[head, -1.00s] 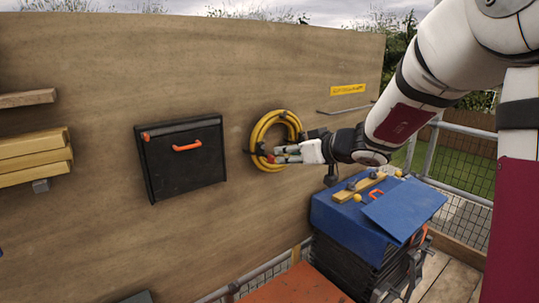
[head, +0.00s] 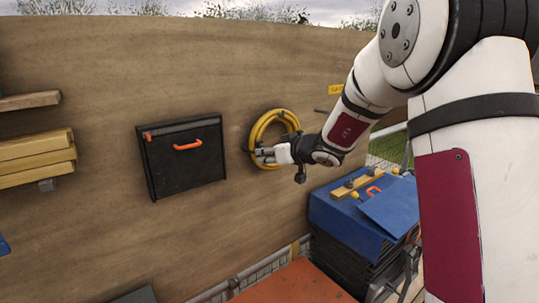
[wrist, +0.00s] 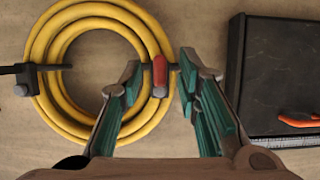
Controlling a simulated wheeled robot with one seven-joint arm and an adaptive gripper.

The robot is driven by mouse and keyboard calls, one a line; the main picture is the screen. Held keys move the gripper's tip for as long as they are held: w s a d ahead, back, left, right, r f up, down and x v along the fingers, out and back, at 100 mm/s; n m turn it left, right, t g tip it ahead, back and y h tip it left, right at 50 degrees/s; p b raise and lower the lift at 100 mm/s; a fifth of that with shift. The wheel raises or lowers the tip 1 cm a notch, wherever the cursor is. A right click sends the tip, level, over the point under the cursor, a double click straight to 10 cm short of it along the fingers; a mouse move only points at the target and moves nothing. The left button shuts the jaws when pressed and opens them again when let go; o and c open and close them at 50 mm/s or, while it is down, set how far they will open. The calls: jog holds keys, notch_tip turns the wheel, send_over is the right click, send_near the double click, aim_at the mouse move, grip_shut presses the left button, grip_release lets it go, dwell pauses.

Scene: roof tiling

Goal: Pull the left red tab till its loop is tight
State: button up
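A yellow hose coil (head: 257,128) hangs on the wooden wall; it fills the left of the wrist view (wrist: 45,105). In the wrist view a red tab (wrist: 159,77) stands upright at the coil's right side, on a dark strap. This is the coil's left side in the head view, where my gripper hides the tab. A second dark strap with a block (wrist: 25,78) crosses the coil's opposite side. My gripper (head: 259,155) is at the coil; its green-padded fingers (wrist: 158,72) are open, one on each side of the red tab, with gaps visible.
A black case (head: 182,165) with an orange handle hangs left of the coil; it also shows in the wrist view (wrist: 275,65). A blue-covered stack (head: 340,210) stands below right. Timber boards (head: 35,160) are at the far left.

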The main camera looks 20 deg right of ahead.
grip_shut()
jog(key=shift+s+d+b, duration=0.4)
jog(key=shift+s, duration=0.45)
jog(key=shift+s+d+b, duration=0.35)
jog(key=shift+s+b, duration=0.05)
jog(key=shift+s, duration=0.4)
jog(key=o, duration=0.7)
grip_release()
jog(key=shift+c, duration=0.2)
jog(key=shift+s, duration=0.15)
jog(key=shift+s+d+b, duration=0.2)
jog(key=shift+s+d, duration=0.2)
jog(key=shift+s, duration=0.5)
jog(key=shift+s+d+b, duration=0.2)
jog(key=shift+s+d, duration=0.15)
jog(key=shift+s, duration=0.55)
jog(key=shift+s+d+b, duration=0.2)
jog(key=shift+s+d, duration=0.2)
jog(key=shift+s, duration=0.5)
